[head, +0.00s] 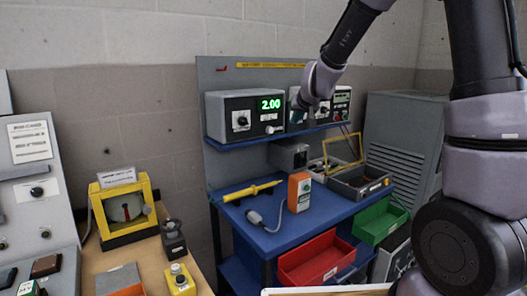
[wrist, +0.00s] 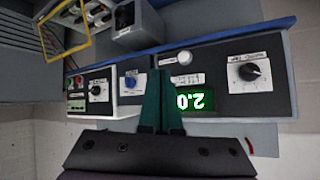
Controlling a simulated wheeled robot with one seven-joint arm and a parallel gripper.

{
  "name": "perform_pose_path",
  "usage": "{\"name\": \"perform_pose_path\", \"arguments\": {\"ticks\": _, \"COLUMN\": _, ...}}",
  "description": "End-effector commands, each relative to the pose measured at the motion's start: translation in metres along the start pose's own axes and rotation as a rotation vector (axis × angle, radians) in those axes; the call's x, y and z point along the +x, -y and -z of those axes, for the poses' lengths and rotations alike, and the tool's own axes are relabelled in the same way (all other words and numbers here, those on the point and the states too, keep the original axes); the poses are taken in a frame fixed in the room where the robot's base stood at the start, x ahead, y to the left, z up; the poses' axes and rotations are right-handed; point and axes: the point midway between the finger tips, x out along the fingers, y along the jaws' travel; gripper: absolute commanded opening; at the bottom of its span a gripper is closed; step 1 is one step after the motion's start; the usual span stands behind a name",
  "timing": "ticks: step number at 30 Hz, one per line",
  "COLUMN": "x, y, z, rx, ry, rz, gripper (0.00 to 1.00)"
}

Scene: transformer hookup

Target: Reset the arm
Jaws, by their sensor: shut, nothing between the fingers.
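My gripper (wrist: 160,98) is in the wrist view, its two dark green fingers together and empty, in front of the panel of a grey instrument box (wrist: 262,75). That view is upside down. The instrument box also shows in the head view (head: 223,117), with a black knob and a green display reading 2.00. In the head view my arm reaches from the right to the upper shelf, and my gripper (head: 296,108) is at the right end of this box. Whether the fingers touch the panel I cannot tell.
A blue bench (head: 262,205) holds a yellow tool (head: 252,190), an orange device (head: 299,191) and a grey open box (head: 360,183). Red (head: 316,258) and green (head: 380,221) bins sit below. A wooden table with a yellow-framed device (head: 124,208) stands left.

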Motion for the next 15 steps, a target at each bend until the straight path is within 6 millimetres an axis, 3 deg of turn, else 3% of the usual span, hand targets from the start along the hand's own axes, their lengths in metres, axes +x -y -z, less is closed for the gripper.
{"name": "perform_pose_path", "arguments": {"ticks": 1, "x": -0.030, "y": -0.006, "z": 0.010, "rx": 0.029, "ry": 0.001, "rz": 0.023, "gripper": 0.00}}
{"name": "perform_pose_path", "arguments": {"ticks": 7, "x": -0.131, "y": -0.026, "z": 0.006, "rx": 0.128, "ry": 0.074, "rz": 0.082, "gripper": 0.00}}
{"name": "perform_pose_path", "arguments": {"ticks": 11, "x": -0.194, "y": -0.042, "z": -0.014, "rx": 0.194, "ry": 0.133, "rz": 0.082, "gripper": 0.00}}
{"name": "perform_pose_path", "arguments": {"ticks": 15, "x": -0.256, "y": -0.060, "z": -0.048, "rx": 0.267, "ry": 0.198, "rz": 0.052, "gripper": 0.00}}
